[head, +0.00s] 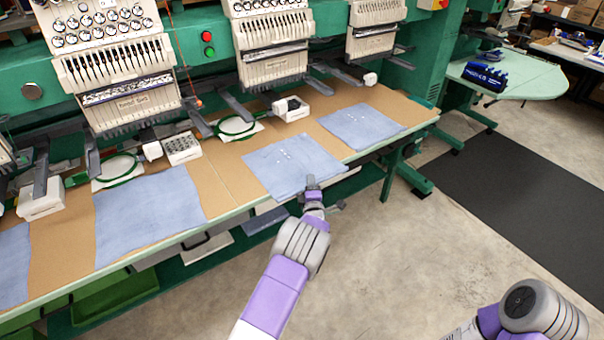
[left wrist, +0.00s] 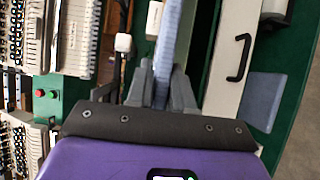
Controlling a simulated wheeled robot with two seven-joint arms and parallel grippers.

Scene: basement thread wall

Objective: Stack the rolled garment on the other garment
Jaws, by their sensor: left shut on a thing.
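My left gripper (head: 313,186) is at the front edge of a flat, folded blue garment (head: 285,165) on the brown table, and is shut on that edge. In the left wrist view the two grey fingers (left wrist: 159,92) stand on either side of the thin blue garment (left wrist: 176,40), seen edge-on. Another folded blue garment (head: 361,126) lies flat to the right, apart from the first. A larger blue garment (head: 148,212) lies to the left, and part of another (head: 14,262) shows at the left edge. None looks clearly rolled. My right gripper is out of view.
The brown tabletop (head: 225,172) runs along a green embroidery machine (head: 215,60), whose heads and arms overhang its back. Green hoops (head: 236,127) and white boxes (head: 182,149) stand behind the garments. Open floor (head: 390,250) lies in front, with a dark mat (head: 530,190) at right.

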